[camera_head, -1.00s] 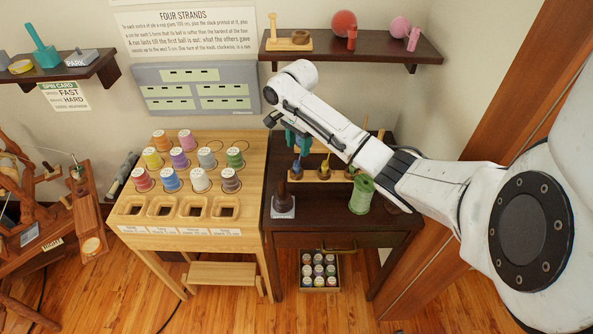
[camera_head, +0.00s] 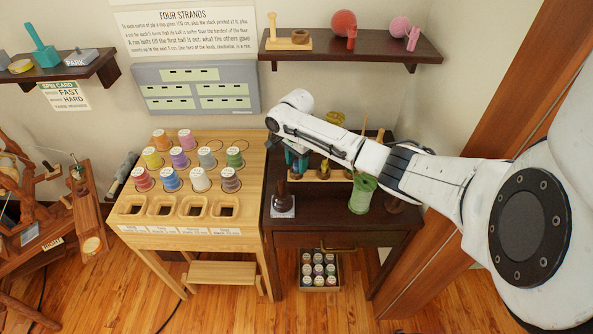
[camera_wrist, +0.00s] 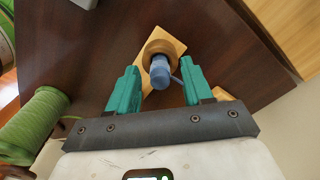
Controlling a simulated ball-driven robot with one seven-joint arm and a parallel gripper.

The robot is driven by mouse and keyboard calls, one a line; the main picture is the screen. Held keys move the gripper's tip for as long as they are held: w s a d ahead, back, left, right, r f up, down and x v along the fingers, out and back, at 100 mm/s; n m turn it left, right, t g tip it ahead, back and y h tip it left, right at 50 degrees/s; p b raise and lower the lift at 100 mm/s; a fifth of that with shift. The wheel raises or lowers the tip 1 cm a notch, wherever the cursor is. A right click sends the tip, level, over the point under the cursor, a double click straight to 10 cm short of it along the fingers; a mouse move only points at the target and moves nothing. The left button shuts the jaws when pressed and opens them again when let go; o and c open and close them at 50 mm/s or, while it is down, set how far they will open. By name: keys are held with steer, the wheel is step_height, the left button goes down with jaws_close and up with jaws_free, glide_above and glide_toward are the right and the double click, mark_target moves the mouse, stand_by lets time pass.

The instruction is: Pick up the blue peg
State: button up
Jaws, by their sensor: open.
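The blue peg (camera_wrist: 160,72) stands in a round wooden collar on a light wood rack (camera_wrist: 172,43) in the wrist view. My gripper (camera_wrist: 159,72) is open, with its teal fingers on either side of the peg and a visible gap to each. In the head view my gripper (camera_head: 297,158) is low over the left end of the rack on the dark table. There it largely hides the blue peg.
A green spool (camera_head: 362,194) stands right of the rack, and a dark knobbed piece on a pale base (camera_head: 283,206) stands front left. The dark table (camera_head: 325,213) is bare in front. A wooden stand with thread spools (camera_head: 198,179) adjoins it on the left.

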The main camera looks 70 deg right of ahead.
jaws_close()
steer(key=shift+r, duration=0.1)
stand_by(0.4)
